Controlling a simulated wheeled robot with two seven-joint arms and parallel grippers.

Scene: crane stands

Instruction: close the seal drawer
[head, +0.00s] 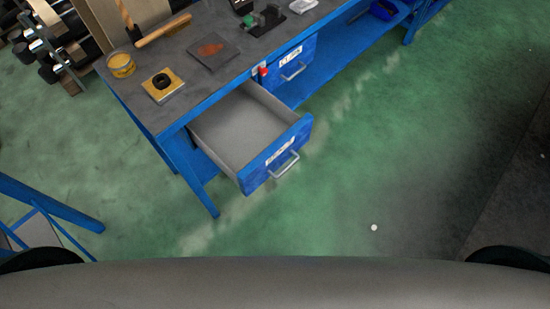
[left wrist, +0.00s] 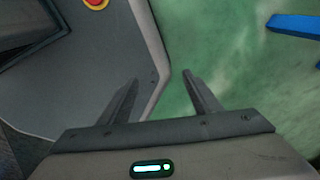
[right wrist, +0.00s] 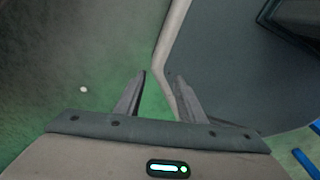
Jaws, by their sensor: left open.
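The seal drawer (head: 245,128) hangs under the left part of the blue workbench in the head view. It is pulled well out, and its grey inside looks empty. Its blue front (head: 275,155) has a white label and a metal handle (head: 285,166). My left gripper (left wrist: 160,78) is open and empty in the left wrist view, above the floor beside my grey base. My right gripper (right wrist: 160,78) is open and empty in the right wrist view, also beside my base. Neither gripper shows in the head view, and both are apart from the drawer.
A second drawer (head: 292,72) beside it is shut. On the bench top (head: 135,98) are a yellow tin (head: 121,65), a yellow block with a black ring (head: 162,85), a dark plate (head: 213,50) and a mallet (head: 163,31). The green floor (head: 340,180) before the drawer is clear.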

